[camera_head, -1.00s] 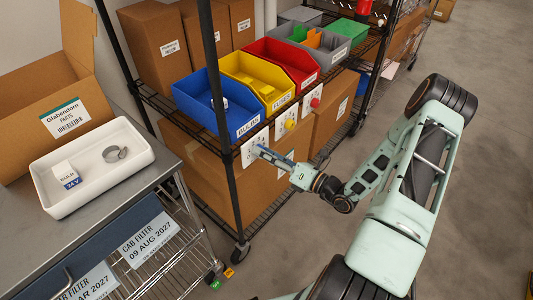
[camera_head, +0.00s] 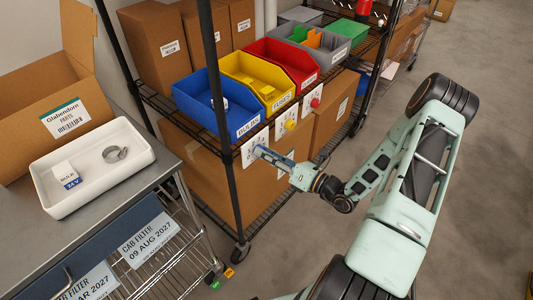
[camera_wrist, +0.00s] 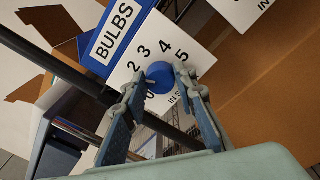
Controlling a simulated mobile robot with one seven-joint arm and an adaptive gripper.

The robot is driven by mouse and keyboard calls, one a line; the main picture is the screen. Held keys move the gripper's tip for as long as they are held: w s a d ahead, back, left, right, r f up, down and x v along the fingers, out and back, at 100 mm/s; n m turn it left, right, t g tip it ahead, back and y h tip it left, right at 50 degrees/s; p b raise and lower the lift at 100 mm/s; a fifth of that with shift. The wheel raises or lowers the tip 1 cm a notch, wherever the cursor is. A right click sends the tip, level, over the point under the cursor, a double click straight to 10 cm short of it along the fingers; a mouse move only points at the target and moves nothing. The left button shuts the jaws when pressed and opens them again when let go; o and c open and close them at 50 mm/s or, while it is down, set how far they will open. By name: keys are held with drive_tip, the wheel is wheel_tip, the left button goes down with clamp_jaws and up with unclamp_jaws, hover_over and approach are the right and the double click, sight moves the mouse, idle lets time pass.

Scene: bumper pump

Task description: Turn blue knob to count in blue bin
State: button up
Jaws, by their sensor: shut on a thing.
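The blue knob (camera_wrist: 159,74) sits on a white dial plate (camera_wrist: 205,62) below the blue bin. The digits 2, 3, 4 and 5 show along its upper side and a 0 near the lower left; a pointer mark cannot be made out. My gripper (camera_wrist: 158,82) has its two blue-grey fingers closed on either side of the knob. In the head view my gripper (camera_head: 262,152) reaches the plate from the right and hides the knob. The blue bin (camera_head: 203,118), labelled BULBS, stands on the rack shelf above with a small whitish item (camera_head: 220,103) inside.
Yellow (camera_head: 262,78) and red (camera_head: 284,57) bins stand beside the blue one, with yellow and red knobs below. A black rack post (camera_head: 222,120) stands left of my gripper. A white tray (camera_head: 62,208) holds a small bulb box (camera_head: 66,176) and a ring clamp (camera_head: 115,154).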

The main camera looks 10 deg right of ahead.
drive_tip(key=n, duration=0.6)
drive_tip(key=shift+a+n+h, duration=0.1)
drive_tip(key=shift+n+h, duration=0.2)
idle(0.4)
drive_tip(key=o, duration=1.2)
drive_tip(key=shift+c, duration=0.2)
drive_tip(key=shift+s, duration=0.15)
drive_tip(key=v, duration=1.2)
drive_tip(key=shift+r, duration=0.15)
